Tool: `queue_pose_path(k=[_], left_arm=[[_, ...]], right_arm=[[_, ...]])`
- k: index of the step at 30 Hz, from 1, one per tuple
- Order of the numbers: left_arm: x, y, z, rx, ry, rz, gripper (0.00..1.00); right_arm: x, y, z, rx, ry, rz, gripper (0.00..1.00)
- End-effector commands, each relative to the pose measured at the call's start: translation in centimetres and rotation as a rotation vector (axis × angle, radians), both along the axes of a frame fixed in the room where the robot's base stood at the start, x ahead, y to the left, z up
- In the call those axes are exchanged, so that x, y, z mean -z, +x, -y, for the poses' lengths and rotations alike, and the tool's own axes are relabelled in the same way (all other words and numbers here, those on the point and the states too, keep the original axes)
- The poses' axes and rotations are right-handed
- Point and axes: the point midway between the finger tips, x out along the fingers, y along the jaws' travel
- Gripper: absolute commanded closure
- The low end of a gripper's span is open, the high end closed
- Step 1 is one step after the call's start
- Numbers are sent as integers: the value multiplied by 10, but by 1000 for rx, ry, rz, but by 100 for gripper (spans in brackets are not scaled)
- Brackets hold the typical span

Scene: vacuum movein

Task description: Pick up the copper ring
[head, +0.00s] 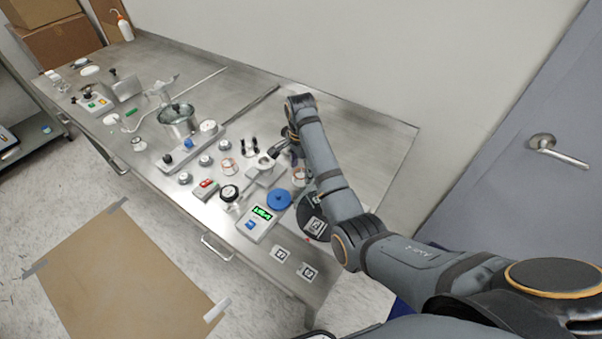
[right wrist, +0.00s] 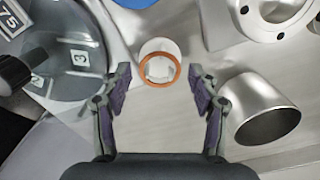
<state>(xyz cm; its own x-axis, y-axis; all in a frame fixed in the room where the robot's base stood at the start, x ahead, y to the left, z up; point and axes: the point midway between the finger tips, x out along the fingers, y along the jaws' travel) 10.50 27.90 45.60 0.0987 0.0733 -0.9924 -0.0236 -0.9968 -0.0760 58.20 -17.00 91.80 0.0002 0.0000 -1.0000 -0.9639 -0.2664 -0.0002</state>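A copper ring (right wrist: 160,84) sits around a short white cylinder on the metal bench in the right wrist view. In the head view a copper-coloured rim (head: 298,178) shows just below my right gripper, partly hidden by the arm. My right gripper (right wrist: 160,88) is open in the right wrist view, its two fingers apart on either side of the ring's lower edge. Nothing is held between them. In the head view my right gripper (head: 293,152) is small and mostly hidden by its own arm. My left gripper is not in view.
A blue disc (head: 280,199) lies nearby. The bench's far right (head: 375,140) is clear.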

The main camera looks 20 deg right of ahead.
Motion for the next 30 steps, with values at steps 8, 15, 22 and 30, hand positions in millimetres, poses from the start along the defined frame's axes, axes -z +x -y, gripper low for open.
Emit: queue_pose_path(k=[8,15,22,30], left_arm=[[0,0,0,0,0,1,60],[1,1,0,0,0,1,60],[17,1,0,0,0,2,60],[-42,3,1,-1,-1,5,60]], right_arm=[[0,0,0,0,0,0,73],[0,0,0,0,0,1,73],[-1,1,0,0,1,3,74],[-53,4,5,-8,0,0,74]])
